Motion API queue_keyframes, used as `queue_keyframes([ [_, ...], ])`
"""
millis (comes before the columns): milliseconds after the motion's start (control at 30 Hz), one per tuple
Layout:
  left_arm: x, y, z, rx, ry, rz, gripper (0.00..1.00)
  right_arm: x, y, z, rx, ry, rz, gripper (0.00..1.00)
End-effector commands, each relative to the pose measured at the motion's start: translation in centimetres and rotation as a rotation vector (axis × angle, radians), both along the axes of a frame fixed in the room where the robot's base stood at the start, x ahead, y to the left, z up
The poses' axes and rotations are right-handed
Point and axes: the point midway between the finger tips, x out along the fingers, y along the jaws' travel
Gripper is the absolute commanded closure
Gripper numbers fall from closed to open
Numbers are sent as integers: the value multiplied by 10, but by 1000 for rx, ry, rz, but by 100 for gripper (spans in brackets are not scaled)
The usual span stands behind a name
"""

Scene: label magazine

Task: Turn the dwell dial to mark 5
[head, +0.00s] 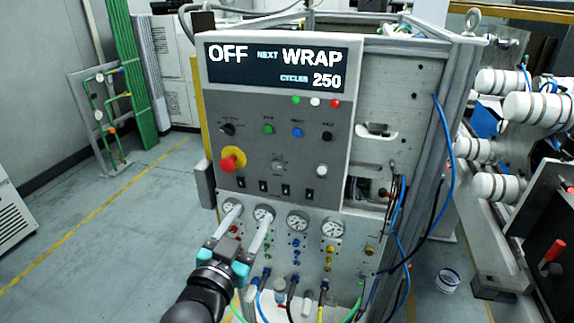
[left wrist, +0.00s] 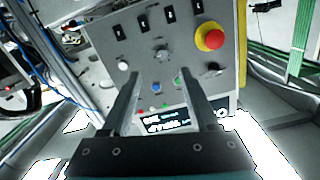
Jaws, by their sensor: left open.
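A small grey dial (head: 278,168) sits in the middle of the grey control panel, right of the red mushroom button. It also shows in the left wrist view (left wrist: 161,54), just beyond and between the fingertips. Its pointer and marks are too small to read, and I cannot read a dwell label. My left gripper (head: 250,214) is open and empty, its fingers pointing at the machine and appearing over the gauge row, below the dial. It also shows in the left wrist view (left wrist: 160,77), apart from the dial. My right gripper is not in view.
The red mushroom button (head: 232,159) on its yellow base sticks out left of the dial. A white knob (head: 322,170) is to the right, black switches (head: 262,187) are below. A black selector (head: 228,129) and coloured buttons are above. Blue hoses (head: 443,150) hang at the right.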

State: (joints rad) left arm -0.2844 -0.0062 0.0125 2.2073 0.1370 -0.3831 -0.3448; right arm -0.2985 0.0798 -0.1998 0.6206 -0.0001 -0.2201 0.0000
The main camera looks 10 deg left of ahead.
Motion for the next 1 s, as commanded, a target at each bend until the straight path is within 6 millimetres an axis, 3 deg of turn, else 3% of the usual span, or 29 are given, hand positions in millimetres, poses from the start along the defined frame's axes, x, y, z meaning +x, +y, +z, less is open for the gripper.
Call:
queue_keyframes([
  [100,-1,2,16,4,-27,3,39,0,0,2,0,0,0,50],
  [267,10,1,16,4,-31,3,39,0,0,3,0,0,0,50],
  [1000,120,-3,16,2,-28,3,39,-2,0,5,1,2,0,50],
])
